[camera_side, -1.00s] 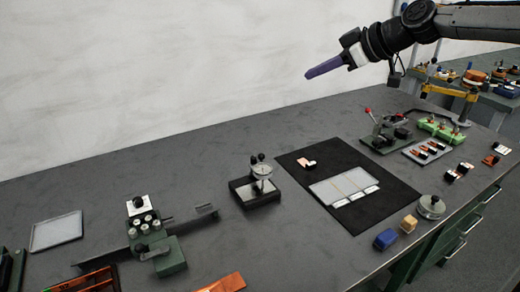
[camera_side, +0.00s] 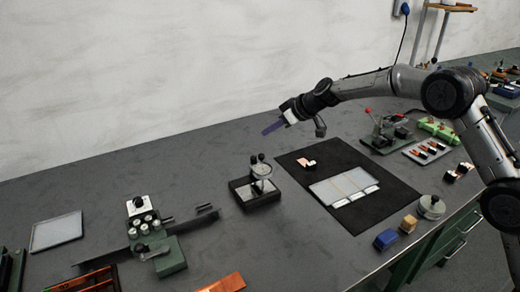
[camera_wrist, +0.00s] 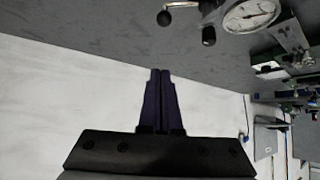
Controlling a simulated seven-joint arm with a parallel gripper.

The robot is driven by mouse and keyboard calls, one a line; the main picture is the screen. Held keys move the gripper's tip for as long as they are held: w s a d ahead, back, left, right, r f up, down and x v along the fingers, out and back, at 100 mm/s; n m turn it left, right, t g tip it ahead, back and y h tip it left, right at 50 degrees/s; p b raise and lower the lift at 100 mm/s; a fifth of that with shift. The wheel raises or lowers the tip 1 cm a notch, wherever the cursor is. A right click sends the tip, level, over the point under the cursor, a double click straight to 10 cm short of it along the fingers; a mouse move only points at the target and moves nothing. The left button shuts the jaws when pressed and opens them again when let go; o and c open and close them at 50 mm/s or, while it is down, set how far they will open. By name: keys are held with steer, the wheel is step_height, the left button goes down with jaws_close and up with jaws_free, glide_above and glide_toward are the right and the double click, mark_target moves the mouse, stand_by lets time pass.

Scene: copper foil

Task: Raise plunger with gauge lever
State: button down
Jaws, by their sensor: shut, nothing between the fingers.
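The gauge (camera_side: 262,171) has a round white dial and stands on a dark base plate (camera_side: 256,194) near the middle of the bench. Dark ball-ended levers (camera_side: 254,159) rise at its top. In the wrist view the gauge dial (camera_wrist: 250,14) is at the top right, with a black-knobbed lever (camera_wrist: 165,18) to its left. My gripper (camera_side: 266,131) has purple fingers, is shut and empty, and hangs in the air above and behind the gauge, apart from it. In the wrist view my shut fingertips (camera_wrist: 160,72) point toward the grey bench. The plunger cannot be made out clearly.
A black mat (camera_side: 345,214) with pale sheets lies right of the gauge. A green-based fixture with cylinders (camera_side: 143,222) stands to the left. A red-handled press (camera_side: 380,125) stands at the back right. Blue (camera_side: 386,239) and tan (camera_side: 408,223) blocks sit near the front edge.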

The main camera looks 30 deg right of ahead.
steer(key=shift+w+a+f, duration=0.3)
steer(key=shift+w+f, duration=0.25)
steer(key=shift+f, duration=0.8)
steer(key=shift+w+a+f, duration=0.25)
steer(key=shift+w+f, duration=0.25)
steer(key=shift+f, duration=0.9)
steer(key=shift+w+a+f, duration=0.3)
steer(key=shift+w+f, duration=0.25)
steer(key=shift+f, duration=0.8)
